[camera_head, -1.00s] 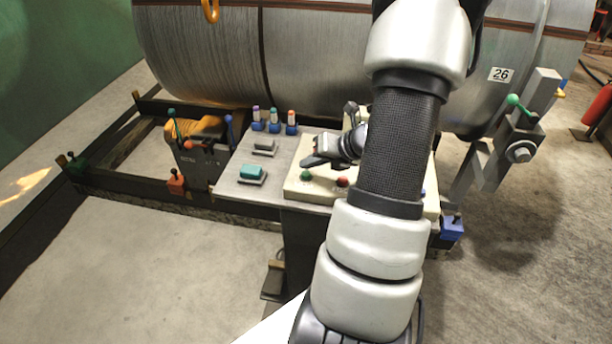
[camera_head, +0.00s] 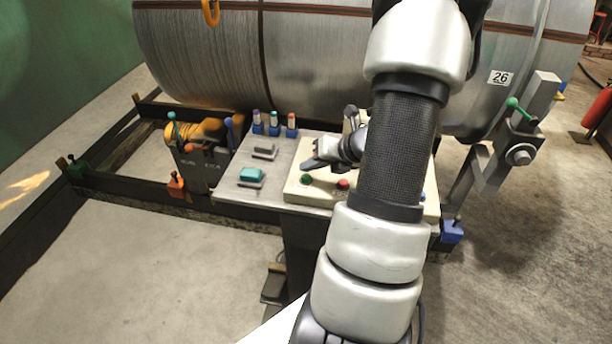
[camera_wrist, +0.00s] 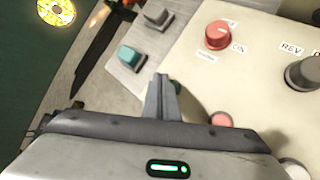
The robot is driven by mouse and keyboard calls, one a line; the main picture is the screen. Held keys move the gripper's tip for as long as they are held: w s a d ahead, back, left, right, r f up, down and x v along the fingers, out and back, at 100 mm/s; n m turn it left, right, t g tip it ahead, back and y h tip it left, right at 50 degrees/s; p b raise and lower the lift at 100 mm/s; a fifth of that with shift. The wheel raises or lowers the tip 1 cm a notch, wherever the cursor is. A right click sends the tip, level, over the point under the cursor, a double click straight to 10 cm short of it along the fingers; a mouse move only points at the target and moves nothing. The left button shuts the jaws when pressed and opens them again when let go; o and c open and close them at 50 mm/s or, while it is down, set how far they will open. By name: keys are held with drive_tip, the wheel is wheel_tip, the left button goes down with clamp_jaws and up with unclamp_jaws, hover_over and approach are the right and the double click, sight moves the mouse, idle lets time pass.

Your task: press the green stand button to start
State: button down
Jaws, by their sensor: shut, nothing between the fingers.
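The green button (camera_head: 306,179) sits on the cream control panel (camera_head: 320,198), at its left front part, just left of a red button (camera_head: 343,184). My gripper (camera_head: 308,165) is shut and empty, pointing left over the panel, its tip just behind and above the green button in the head view. In the wrist view the shut fingers (camera_wrist: 162,88) cover most of the green button; a dark green edge (camera_wrist: 177,88) shows beside them. I cannot tell whether the fingertips touch it. The red button also shows in the wrist view (camera_wrist: 221,119).
A big red knob (camera_wrist: 217,36) marked ON and a grey REV knob (camera_wrist: 304,73) stand on the panel. A teal block (camera_head: 251,174) and a grey block (camera_head: 264,151) lie left of it. Several small bottles (camera_head: 273,122) stand behind, before the large cable drum (camera_head: 320,60).

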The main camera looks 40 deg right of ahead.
sight(310, 178)
idle(0.8)
drive_tip(key=shift+f+b, duration=0.3)
drive_tip(key=shift+f, duration=0.15)
drive_tip(key=shift+f+b, duration=0.45)
drive_tip(key=shift+f, duration=0.1)
idle(0.5)
drive_tip(key=shift+r, duration=0.1)
drive_tip(key=shift+r+p, duration=0.9)
drive_tip(key=shift+r, duration=0.1)
wheel_tip(310, 178, up, 5)
drive_tip(key=p, duration=0.4)
drive_tip(key=shift+p, duration=0.35)
idle(0.5)
